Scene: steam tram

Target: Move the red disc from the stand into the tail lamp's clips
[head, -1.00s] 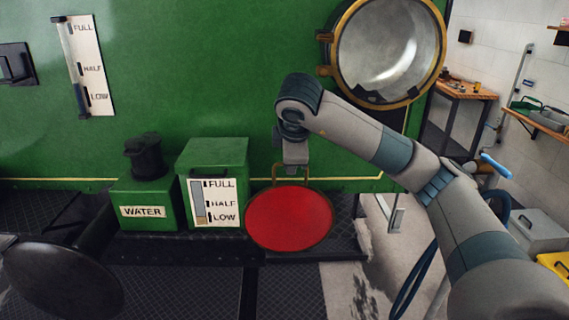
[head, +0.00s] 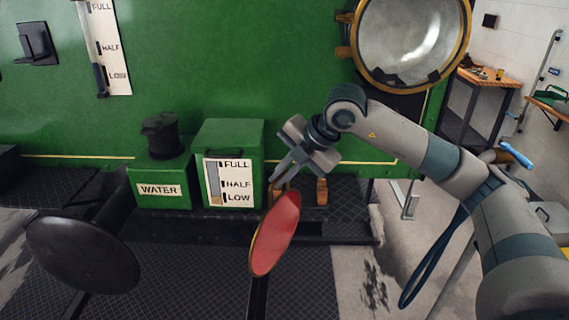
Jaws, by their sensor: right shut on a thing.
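The red disc (head: 275,235) hangs tilted below my right gripper (head: 279,181), seen obliquely, with a tan rim. My right gripper is shut on the disc's top edge or handle; the fingertips partly hide the exact hold. The tail lamp (head: 408,42) is a large round glass in a brass ring on the green wall, up and right of the gripper. Dark clips show at its lower rim. Small orange-brown blocks (head: 321,191), possibly the stand, sit on the dark ledge just right of the disc. My left gripper is not in view.
A green WATER box (head: 160,190) and a taller green box with a level gauge (head: 231,150) stand left of the disc. A black round buffer (head: 82,252) juts out at lower left. A wooden workbench (head: 487,78) stands at far right. Space before the lamp is clear.

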